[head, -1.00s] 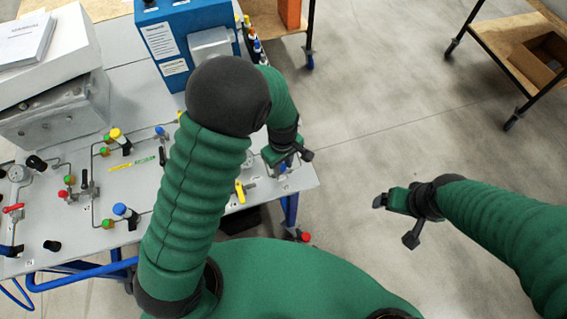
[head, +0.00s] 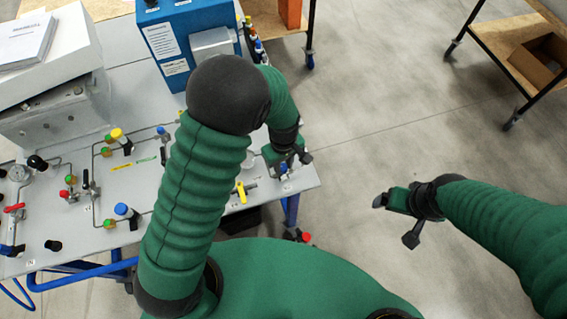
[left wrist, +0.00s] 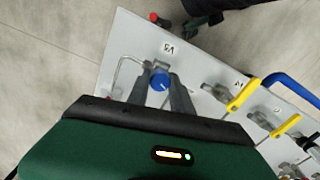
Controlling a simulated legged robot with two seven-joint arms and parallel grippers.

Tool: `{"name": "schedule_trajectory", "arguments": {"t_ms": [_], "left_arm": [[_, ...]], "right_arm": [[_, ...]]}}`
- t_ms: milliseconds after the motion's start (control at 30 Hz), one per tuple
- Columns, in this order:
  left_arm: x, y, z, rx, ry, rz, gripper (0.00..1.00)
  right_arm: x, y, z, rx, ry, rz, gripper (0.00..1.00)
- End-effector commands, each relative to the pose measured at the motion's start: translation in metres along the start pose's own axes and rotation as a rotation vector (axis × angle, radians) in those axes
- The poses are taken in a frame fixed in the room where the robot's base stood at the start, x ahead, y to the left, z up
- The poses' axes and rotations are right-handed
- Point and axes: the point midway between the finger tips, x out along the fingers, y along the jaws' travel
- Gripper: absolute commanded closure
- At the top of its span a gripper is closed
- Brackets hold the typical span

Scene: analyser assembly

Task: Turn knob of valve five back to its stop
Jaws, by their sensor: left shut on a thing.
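The blue knob of valve five (left wrist: 160,80) stands on the grey panel next to an upside-down "V5" label (left wrist: 168,48) in the left wrist view. It has a small white mark on top. My left gripper (left wrist: 161,90) has one finger on each side of the knob and is shut on it. In the head view the left gripper (head: 284,164) is at the panel's right end, with a bit of the blue knob (head: 284,169) showing below it. My right gripper (head: 394,215) hangs over bare floor, away from the panel; its finger opening is unclear.
Yellow-handled valves (left wrist: 243,94) sit beside the knob, and a bent metal tube (left wrist: 125,72) runs close to it. The grey panel (head: 140,190) carries several more valves left of my arm. A blue box (head: 185,40) stands behind.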

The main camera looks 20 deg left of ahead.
Motion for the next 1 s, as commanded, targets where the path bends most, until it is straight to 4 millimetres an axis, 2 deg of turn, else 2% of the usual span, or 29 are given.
{"name": "schedule_trajectory", "arguments": {"t_ms": [1000], "left_arm": [[-0.002, 0.0, -0.001, 0.914, 0.003, 0.004, 1.0]], "right_arm": [[-0.026, 0.0, -0.006, 0.0, 0.0, 0.0, 0.12]]}}
